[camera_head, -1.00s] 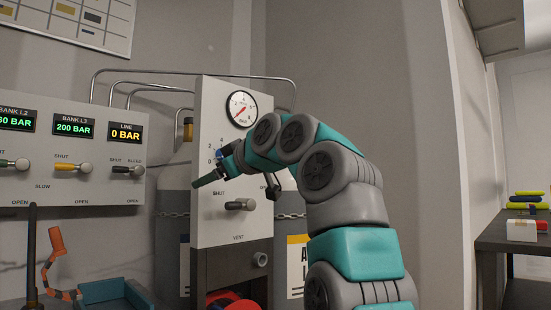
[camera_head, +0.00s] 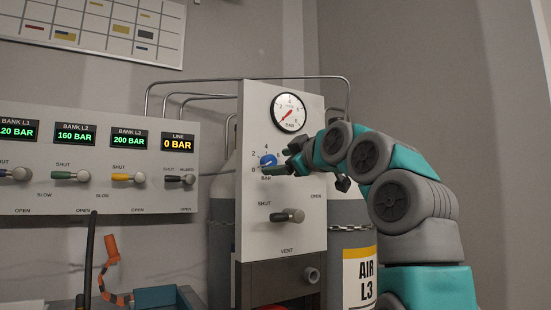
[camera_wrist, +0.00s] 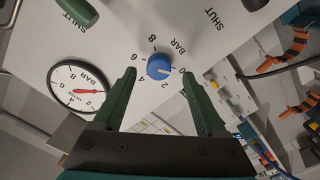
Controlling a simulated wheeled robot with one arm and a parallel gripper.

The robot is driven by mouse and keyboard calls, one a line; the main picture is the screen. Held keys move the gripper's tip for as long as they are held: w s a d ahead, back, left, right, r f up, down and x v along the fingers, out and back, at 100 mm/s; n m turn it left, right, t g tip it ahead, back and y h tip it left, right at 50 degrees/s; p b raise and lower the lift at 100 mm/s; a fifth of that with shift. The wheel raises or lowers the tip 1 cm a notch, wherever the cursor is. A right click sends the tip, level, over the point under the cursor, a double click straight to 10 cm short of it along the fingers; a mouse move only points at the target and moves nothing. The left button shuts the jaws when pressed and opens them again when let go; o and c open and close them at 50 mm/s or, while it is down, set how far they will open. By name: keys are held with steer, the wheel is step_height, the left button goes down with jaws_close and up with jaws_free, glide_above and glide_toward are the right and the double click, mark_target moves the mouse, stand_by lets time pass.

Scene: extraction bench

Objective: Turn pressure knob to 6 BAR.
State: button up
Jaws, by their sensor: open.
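The blue pressure knob (camera_head: 267,160) is on the upright white panel (camera_head: 258,218), below and left of the round gauge (camera_head: 290,112). In the wrist view the knob (camera_wrist: 159,67) has 0, 2, 4, 6, 8 and BAR printed around it, and its white mark points toward 0. The gauge's red needle (camera_wrist: 87,92) is near the low end of its scale. My gripper (camera_head: 284,162) is open beside the knob. In the wrist view my gripper's (camera_wrist: 159,76) green fingers lie on either side of the knob in the picture; no contact is visible.
A grey VENT lever (camera_head: 289,216) sticks out below the knob. At left is a bank panel (camera_head: 100,190) with several levers; its LINE display (camera_head: 178,143) reads 0 BAR. Bent metal pipes (camera_head: 250,78) run above. An AIR L3 cylinder (camera_head: 352,250) stands behind the white panel.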

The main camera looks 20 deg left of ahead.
mark_target(271, 162)
steer(key=shift+p+x, duration=0.5)
steer(key=shift+x, duration=1)
steer(key=shift+w, duration=0.1)
jaws_close()
